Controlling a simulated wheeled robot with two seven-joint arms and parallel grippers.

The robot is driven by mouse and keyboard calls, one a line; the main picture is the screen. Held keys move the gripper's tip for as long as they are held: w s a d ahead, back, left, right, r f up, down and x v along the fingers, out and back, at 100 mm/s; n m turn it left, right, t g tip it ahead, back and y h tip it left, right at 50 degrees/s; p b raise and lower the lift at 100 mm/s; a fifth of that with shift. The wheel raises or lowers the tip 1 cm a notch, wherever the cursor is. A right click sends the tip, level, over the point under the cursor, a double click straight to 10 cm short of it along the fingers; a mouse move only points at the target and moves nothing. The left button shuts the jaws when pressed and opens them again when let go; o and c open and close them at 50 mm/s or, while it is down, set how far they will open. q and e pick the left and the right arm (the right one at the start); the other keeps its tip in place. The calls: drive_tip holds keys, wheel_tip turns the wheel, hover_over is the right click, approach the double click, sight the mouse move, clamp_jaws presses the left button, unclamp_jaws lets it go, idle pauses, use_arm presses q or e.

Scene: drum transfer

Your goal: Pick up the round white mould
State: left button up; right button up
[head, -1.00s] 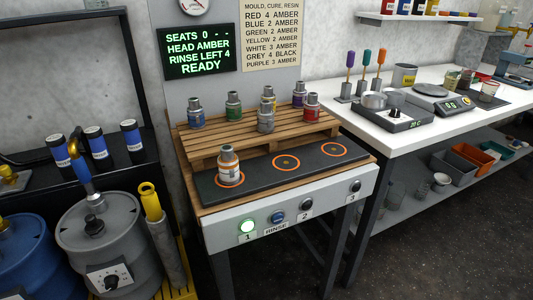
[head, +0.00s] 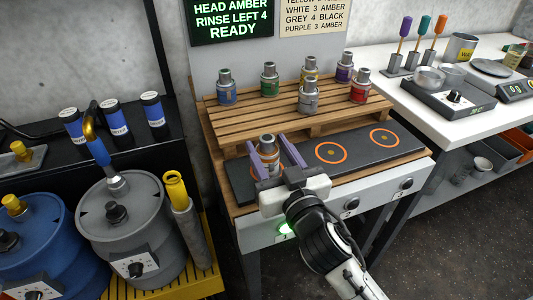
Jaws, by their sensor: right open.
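The white mould (head: 268,157), a small round pot with an orange band and a grey metal neck, stands upright on the left ringed seat of the dark strip. My right gripper (head: 266,141) reaches in from the lower right. Its two purple fingers are open, one on each side of the mould. I cannot tell whether either finger touches it. The gripper hides the mould's lower part and most of its orange ring. My left gripper is not in view.
Several coloured moulds stand on the wooden pallet (head: 235,117) just behind, with the grey one (head: 308,98) nearest. Two ringed seats (head: 331,153) to the right are empty. Grey (head: 128,220) and blue (head: 40,245) drums stand at left. A white bench (head: 455,121) is at right.

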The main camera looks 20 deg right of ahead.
drive_tip(key=w, duration=0.5)
drive_tip(key=shift+w+f+p, duration=0.1)
drive_tip(key=shift+p, duration=0.25)
drive_tip(key=c, duration=0.9)
drive_tip(key=shift+c, duration=0.2)
